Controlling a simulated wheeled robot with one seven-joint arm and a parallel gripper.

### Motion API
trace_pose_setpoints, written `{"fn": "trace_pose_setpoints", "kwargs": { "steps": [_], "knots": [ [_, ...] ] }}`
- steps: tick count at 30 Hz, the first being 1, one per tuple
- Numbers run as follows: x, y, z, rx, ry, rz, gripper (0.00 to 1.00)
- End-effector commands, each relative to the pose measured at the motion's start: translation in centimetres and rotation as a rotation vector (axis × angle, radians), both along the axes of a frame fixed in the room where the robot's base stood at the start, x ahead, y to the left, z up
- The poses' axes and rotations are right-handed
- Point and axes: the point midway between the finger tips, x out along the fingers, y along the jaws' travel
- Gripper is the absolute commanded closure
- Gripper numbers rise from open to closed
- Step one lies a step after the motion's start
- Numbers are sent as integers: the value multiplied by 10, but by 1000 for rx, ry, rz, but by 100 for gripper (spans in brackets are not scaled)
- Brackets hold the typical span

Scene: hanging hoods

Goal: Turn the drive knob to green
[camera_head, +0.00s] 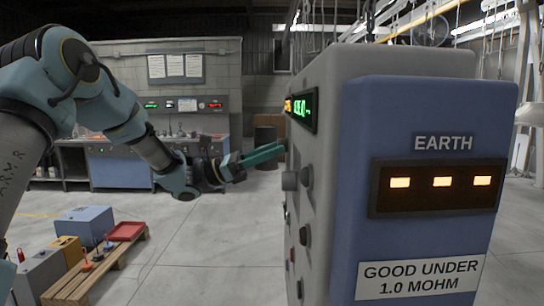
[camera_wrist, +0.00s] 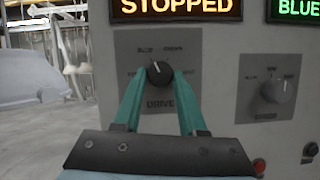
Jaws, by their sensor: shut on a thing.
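The drive knob (camera_wrist: 159,73) is a dark round knob on a grey plate marked DRIVE in the wrist view. Its white pointer line points up and slightly left. Small labels arc above it and are blurred; I cannot read them surely. My gripper (camera_wrist: 159,80) has teal fingers on both sides of the knob and is shut on it. In the head view my gripper (camera_head: 284,148) reaches the control face of the cabinet, which is seen nearly edge-on. The drive knob cannot be made out there.
A lit STOPPED display (camera_wrist: 177,8) sits above the plate, with a green BLUE display (camera_wrist: 298,10) to its right. A second knob (camera_wrist: 277,89) is at right. The blue-grey cabinet (camera_head: 430,130) fills the right; a pallet (camera_head: 95,270) with boxes stands lower left.

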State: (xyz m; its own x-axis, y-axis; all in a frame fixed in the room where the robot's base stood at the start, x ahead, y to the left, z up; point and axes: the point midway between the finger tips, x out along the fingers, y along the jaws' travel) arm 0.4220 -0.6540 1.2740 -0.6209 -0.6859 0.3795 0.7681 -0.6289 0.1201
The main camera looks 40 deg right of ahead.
Motion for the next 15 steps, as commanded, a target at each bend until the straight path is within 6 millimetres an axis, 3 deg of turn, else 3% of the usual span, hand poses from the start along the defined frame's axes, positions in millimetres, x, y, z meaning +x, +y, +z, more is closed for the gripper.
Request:
{"fn": "trace_pose_setpoints", "kwargs": {
  "steps": [15],
  "knots": [
    [5, -3, -2, -298, -359, 1, 100]
  ]
}}
